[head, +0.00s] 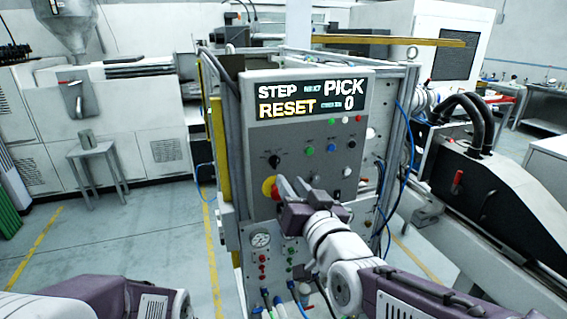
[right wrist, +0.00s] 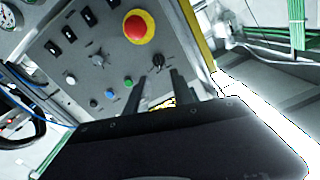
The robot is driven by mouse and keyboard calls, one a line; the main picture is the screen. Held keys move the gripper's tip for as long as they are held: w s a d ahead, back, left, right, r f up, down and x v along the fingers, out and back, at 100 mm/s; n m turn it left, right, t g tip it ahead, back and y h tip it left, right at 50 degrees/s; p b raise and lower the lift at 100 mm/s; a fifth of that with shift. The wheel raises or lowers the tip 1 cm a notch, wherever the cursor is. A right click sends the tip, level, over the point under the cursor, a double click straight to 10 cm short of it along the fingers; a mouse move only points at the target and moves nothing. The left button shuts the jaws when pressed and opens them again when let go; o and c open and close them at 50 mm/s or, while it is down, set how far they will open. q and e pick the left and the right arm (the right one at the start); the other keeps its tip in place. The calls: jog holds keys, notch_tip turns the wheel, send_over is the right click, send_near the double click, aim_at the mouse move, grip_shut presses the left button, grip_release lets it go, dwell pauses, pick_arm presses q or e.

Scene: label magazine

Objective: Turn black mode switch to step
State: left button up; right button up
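The black mode switch (head: 274,161) is a small knob at the left of the grey control panel (head: 259,134). It also shows in the right wrist view (right wrist: 158,62), just beyond the fingertips. The display (head: 312,98) reads STEP, PICK, RESET and 0. My right gripper (head: 291,183) is in front of the panel, below and right of the switch, with two fingers apart and nothing between them. In the right wrist view, the gripper (right wrist: 168,80) points at the panel near the switch. I cannot tell the exact gap to the panel. My left gripper is not in view.
A red-and-yellow emergency stop (head: 269,187) lies just below the switch, partly behind my right gripper. A green button (head: 310,151) and a blue button (head: 331,148) are to its right. A gauge (head: 261,240) and hoses are below. A black-covered machine (head: 490,185) stands right.

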aim_at(277, 163)
jog(key=p+x, duration=0.1)
jog(key=x, duration=0.8)
jog(key=shift+d+f, duration=0.15)
grip_shut()
jog(key=shift+f+m+b, duration=0.25)
jog(key=shift+m+b, duration=0.05)
jog(key=shift+b, duration=0.15)
jog(key=shift+r, duration=0.15)
grip_release()
jog(key=shift+r, duration=0.1)
